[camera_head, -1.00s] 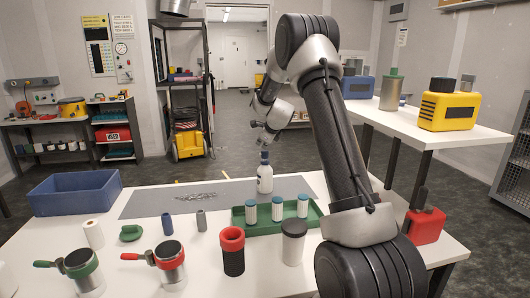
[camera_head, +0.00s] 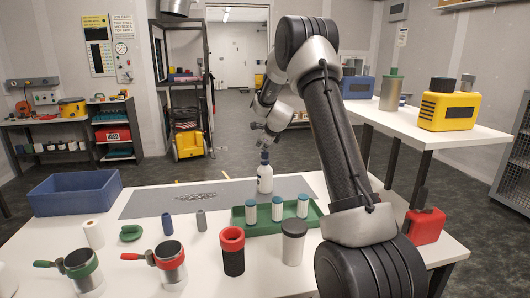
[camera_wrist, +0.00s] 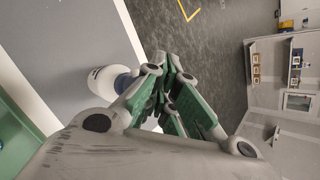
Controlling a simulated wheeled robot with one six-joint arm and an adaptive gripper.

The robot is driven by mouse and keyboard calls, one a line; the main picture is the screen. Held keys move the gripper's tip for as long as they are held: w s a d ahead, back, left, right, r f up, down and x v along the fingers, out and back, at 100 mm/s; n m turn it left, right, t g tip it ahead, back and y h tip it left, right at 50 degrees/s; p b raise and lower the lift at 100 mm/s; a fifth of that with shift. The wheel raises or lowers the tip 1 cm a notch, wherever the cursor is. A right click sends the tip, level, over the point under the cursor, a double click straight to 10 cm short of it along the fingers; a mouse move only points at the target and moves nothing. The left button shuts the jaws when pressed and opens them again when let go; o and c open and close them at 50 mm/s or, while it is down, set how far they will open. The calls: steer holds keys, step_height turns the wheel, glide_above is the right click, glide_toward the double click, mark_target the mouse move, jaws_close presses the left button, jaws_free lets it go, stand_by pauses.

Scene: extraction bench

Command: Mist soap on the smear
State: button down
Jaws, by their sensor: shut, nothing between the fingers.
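A white spray bottle (camera_head: 265,180) with a dark blue top stands upright on the grey mat (camera_head: 146,205). A patch of small dark marks, apparently the smear (camera_head: 197,196), lies on the mat to its left. My gripper (camera_head: 259,133) is just above and behind the bottle's top, apart from the body. In the wrist view the bottle (camera_wrist: 102,82) shows beside the green-and-grey fingers (camera_wrist: 172,62), which are closed together with nothing held. The fingers partly hide the bottle's top, so I cannot tell if they touch it.
A green tray (camera_head: 260,231) with several white-and-teal cylinders stands in front of the bottle. A blue bin (camera_head: 75,195) is at the left. Red and dark cups (camera_head: 232,252) and handled mugs (camera_head: 170,262) line the front. The mat's left part is mostly clear.

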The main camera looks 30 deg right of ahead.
mark_target(263, 152)
steer(key=shift+f, duration=0.2)
stand_by(0.3)
steer(key=shift+r, duration=1.05)
step_height(263, 152, up, 6)
stand_by(0.8)
